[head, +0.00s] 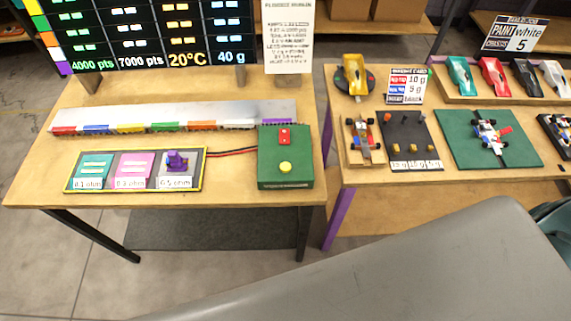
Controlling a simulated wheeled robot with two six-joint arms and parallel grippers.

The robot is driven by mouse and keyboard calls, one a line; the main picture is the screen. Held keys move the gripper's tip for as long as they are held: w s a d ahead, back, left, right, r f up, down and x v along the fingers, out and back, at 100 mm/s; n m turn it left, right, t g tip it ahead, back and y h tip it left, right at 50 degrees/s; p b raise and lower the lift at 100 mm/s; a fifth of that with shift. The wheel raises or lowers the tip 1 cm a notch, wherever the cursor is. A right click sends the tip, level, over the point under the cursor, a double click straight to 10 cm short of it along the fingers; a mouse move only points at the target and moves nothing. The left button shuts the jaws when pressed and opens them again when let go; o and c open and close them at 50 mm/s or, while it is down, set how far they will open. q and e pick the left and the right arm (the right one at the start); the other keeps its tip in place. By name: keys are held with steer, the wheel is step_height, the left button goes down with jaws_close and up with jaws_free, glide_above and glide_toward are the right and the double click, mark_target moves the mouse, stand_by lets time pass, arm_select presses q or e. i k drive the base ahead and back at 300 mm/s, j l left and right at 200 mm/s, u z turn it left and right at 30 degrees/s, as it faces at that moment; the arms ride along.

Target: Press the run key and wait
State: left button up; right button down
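A green box (285,172) stands at the right end of the left table. I cannot tell which of these is the run key. Red and black wires (232,152) run from the box to a yellow-framed tray (136,188) on its left. The tray holds teal and pink cards with resistance labels and a purple part (177,162) at the 0.5 ohm place. Neither of my grippers is in view.
A grey strip (170,115) with a row of coloured pieces lies along the back of the left table (40,190). A board with figures (160,35) and a paper notice (289,35) stand behind. The right table holds model cars and a green mat (460,150). A large grey surface fills the lower right.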

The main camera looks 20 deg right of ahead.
mark_target(284, 167)
steer(key=j+z, duration=0.25)
steer(key=j, duration=0.45)
steer(key=j+z, duration=0.2)
steer(key=j, duration=0.45)
steer(key=k+j+z, duration=0.1)
steer(key=j+z, duration=0.15)
steer(key=j, duration=0.45)
